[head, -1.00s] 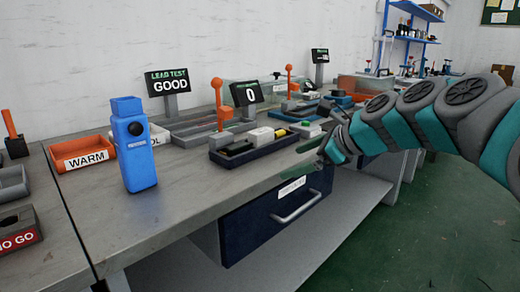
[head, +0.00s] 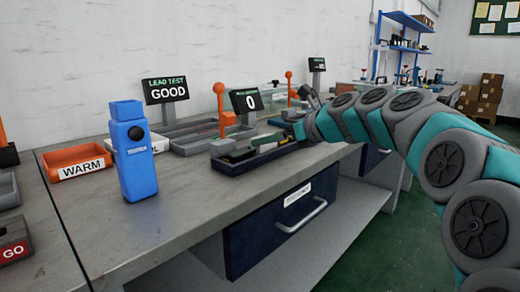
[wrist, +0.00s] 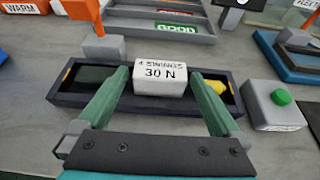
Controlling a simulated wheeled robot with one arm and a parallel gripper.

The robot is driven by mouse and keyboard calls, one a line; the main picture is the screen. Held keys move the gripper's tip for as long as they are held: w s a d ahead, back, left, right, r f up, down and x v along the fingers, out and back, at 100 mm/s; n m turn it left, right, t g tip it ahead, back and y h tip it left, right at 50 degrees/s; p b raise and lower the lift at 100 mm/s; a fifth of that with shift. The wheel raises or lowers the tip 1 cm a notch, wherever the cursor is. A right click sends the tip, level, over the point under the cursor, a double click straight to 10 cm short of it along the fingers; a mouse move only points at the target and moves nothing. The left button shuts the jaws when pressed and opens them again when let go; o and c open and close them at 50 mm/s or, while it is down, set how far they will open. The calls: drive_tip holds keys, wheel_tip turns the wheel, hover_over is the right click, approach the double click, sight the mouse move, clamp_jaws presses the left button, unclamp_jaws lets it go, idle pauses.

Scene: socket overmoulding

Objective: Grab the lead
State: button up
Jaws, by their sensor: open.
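My gripper (wrist: 160,76) is open, its two green fingers spread above a dark tray (wrist: 245,118). A white block (wrist: 160,77) marked "30 N" shows between the fingertips, and nothing is clearly held. In the tray, a yellow piece (wrist: 215,87) lies right of the right finger, and a small yellow edge shows at the left end. I cannot tell whether these belong to the lead; the fingers and block hide part of the tray. In the head view my gripper (head: 284,131) is over the same tray (head: 262,158), in front of the display reading 0 (head: 247,101).
An orange-handled post (wrist: 90,25) stands at the tray's back left. A grey box with a green button (wrist: 275,105) is to the right. The GOOD tray (wrist: 200,38) lies behind. A blue device (head: 135,150) and the WARM bin (head: 78,162) stand left; the front bench is clear.

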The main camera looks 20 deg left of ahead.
drive_tip(key=x, duration=0.3)
drive_tip(key=c, duration=1.3)
